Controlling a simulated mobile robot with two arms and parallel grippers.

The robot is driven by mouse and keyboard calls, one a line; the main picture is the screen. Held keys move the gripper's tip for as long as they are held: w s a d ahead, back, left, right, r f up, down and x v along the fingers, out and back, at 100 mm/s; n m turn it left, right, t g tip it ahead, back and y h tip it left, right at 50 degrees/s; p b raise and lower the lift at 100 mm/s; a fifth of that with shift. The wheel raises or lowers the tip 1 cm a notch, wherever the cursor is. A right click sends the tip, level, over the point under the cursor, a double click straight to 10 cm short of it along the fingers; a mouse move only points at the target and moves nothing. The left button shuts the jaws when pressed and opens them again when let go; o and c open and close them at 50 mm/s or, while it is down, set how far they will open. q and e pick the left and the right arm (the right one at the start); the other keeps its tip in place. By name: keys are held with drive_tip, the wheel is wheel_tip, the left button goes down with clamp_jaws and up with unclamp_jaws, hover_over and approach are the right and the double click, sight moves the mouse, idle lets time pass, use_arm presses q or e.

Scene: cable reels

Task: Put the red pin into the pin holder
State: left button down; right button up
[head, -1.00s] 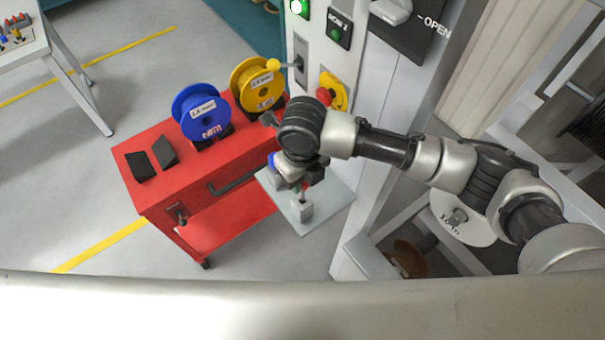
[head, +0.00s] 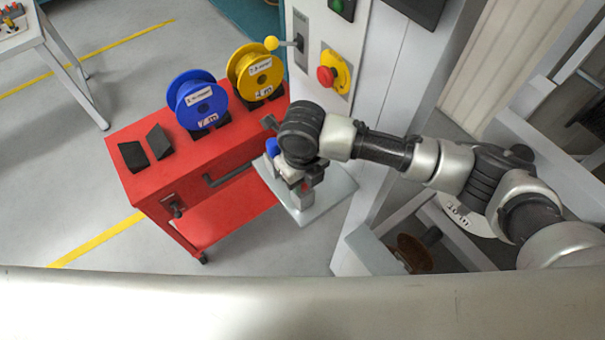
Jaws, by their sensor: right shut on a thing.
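My right gripper (head: 302,186) points down over a grey plate (head: 330,199) beside the red cart. It is shut on the red pin (head: 306,187), of which only a small red part shows between the dark fingers. A grey block (head: 302,200), which looks like the pin holder, stands on the plate directly under the fingers. Whether the pin is inside the holder or just above it, I cannot tell. A blue part (head: 272,147) shows left of my wrist, partly hidden by it. My left gripper is not in view.
The red cart (head: 165,188) carries a blue reel (head: 197,103), a yellow reel (head: 256,73) and black wedges (head: 146,148). A white cabinet with a red emergency button (head: 326,76) and a yellow-knobbed lever (head: 272,43) stands behind the plate.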

drive_tip(key=o, duration=1)
drive_tip(key=shift+r, duration=0.1)
wheel_tip(320, 180, up, 10)
drive_tip(key=p, duration=0.8)
drive_tip(key=shift+r, duration=0.3)
